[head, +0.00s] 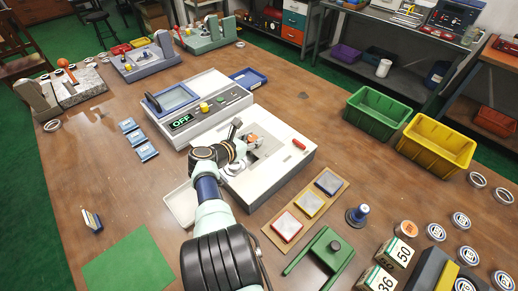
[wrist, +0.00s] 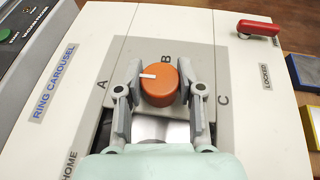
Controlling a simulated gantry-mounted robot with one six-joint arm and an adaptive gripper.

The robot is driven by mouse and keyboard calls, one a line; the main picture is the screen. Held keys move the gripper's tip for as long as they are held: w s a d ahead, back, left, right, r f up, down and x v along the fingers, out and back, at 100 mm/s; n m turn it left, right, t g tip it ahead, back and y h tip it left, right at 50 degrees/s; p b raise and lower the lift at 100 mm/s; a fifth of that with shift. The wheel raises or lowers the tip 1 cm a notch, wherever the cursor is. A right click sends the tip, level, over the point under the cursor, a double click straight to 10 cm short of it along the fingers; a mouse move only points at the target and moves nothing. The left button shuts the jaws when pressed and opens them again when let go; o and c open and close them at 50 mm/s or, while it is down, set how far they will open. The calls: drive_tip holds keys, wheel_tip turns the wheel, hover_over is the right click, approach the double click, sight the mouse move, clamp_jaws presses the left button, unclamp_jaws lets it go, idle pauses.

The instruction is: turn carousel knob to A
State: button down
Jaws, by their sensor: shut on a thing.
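The orange carousel knob (wrist: 159,88) sits on the grey dial plate of the white ring carousel (wrist: 60,120). Its white pointer mark is on the knob's left side and points left, roughly towards the letter A (wrist: 102,84). The letter B is above the knob and C is to its right; HOME is at lower left. My gripper (wrist: 160,82) is shut on the knob, one finger on each side. In the head view, the white carousel box (head: 285,175) is at the centre, with the orange knob (head: 253,139) partly visible beyond my gripper (head: 240,138).
A red handle (wrist: 259,28) lies by the LOCKED label at the carousel's right. A machine with a green OFF display (head: 181,122) stands behind it. Red, yellow and blue pads lie on a wooden board (head: 290,213) to the right. Green (head: 378,112) and yellow bins (head: 437,144) stand farther right.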

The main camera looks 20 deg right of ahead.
idle(0.4)
drive_tip(key=c, duration=0.7)
unclamp_jaws()
drive_tip(key=shift+s+r+p, duration=0.1)
drive_tip(key=shift+r+p, duration=0.1)
drive_tip(key=shift+p, duration=0.6)
